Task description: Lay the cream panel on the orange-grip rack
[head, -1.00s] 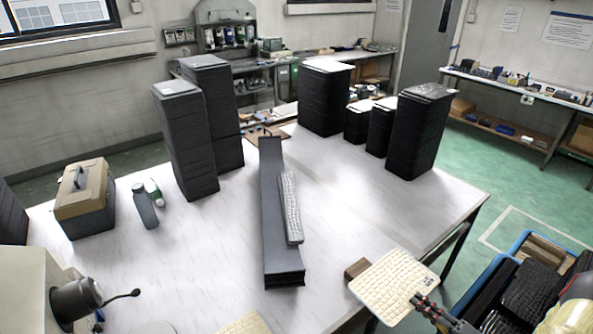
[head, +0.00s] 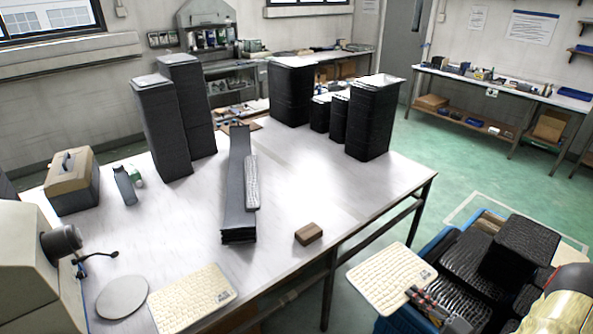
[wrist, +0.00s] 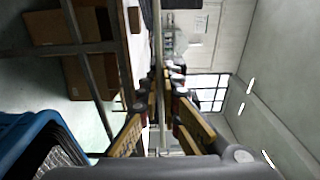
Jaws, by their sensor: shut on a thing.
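My gripper (head: 424,298) is shut on the edge of a cream panel (head: 385,275) with a woven-looking surface and a small dark mark near one corner. The panel is held out in the air, left of the blue crate and off the table's front right side. In the wrist view my gripper (wrist: 160,82) has its fingers close together around a thin edge. A second cream panel (head: 190,297) lies at the table's near edge. I cannot make out any rack with orange grips in either view.
The white table (head: 300,190) bears tall black stacks (head: 160,125), a long dark stack (head: 240,195), a brown block (head: 309,233), a toolbox (head: 72,180) and a grey disc (head: 122,296). A blue crate (head: 400,322) of black panels stands at right. Green floor lies between.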

